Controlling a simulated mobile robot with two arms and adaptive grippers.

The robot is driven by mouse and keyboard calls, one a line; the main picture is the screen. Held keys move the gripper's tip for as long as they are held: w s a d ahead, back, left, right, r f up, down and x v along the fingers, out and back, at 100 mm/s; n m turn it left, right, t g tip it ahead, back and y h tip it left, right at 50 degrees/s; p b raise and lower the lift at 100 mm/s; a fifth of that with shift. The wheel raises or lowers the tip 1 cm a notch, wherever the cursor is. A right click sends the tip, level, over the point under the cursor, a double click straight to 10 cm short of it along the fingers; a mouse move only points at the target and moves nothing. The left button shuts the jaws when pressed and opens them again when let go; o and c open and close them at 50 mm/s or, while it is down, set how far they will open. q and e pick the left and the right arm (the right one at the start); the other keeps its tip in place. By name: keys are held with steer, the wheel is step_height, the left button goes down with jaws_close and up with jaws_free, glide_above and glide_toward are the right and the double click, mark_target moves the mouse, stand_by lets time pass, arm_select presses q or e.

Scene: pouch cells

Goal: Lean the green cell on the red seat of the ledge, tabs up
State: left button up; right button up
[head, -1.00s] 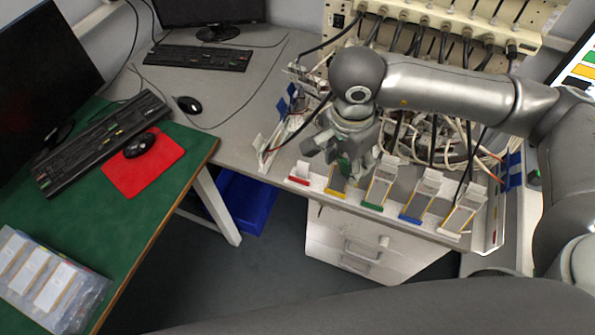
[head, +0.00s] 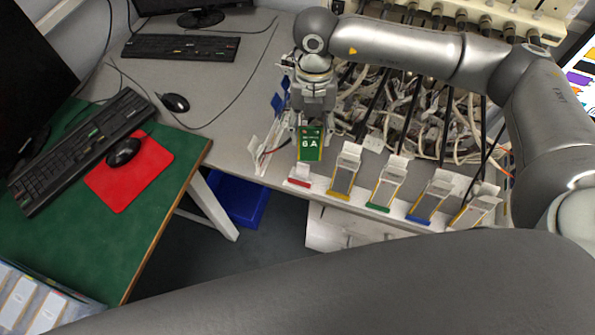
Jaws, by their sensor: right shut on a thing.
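The green cell (head: 310,146) is a flat green card with white lettering. It hangs roughly upright below my right gripper (head: 311,123), which is shut on its upper end. Its tabs are hidden by the fingers or too small to see. The red seat (head: 298,182) is at the left end of the white ledge (head: 324,190). The cell's lower edge is just above and behind the red seat; I cannot tell whether they touch. My left gripper is not in view.
Right of the red seat are a yellow seat (head: 339,196), a green seat (head: 377,208) and a blue seat (head: 418,219), with leaning grey panels. Tangled cables (head: 455,130) lie behind the ledge. The grey desk left of the ledge is mostly clear around a mouse (head: 175,102).

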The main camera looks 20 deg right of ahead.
mark_target(304, 152)
steer(key=shift+w+a+f+m+b, duration=0.1)
steer(key=shift+w+f+m+b, duration=0.2)
steer(key=shift+f+m, duration=0.3)
steer(key=shift+w+f+m+b, duration=0.25)
steer(key=shift+w+f+m, duration=0.05)
steer(key=shift+f+m, duration=0.3)
steer(key=shift+w+a+f+m+b, duration=0.1)
steer(key=shift+w+f+m+b, duration=0.2)
steer(key=shift+f+m, duration=0.3)
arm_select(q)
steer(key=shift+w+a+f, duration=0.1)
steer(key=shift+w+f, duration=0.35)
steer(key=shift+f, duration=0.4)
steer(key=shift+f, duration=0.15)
arm_select(e)
steer(key=shift+s, duration=0.1)
arm_select(q)
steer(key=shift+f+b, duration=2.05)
steer(key=shift+b, duration=0.1)
arm_select(e)
steer(key=shift+s+a+f, duration=0.15)
steer(key=shift+s+f, duration=0.05)
steer(key=shift+f, duration=0.7)
steer(key=shift+s+a+f, duration=0.1)
steer(key=shift+s+f, duration=0.05)
steer(key=shift+f, duration=0.8)
steer(key=shift+s+a+f, duration=0.15)
steer(key=shift+s+f, duration=0.05)
steer(key=shift+f, duration=0.7)
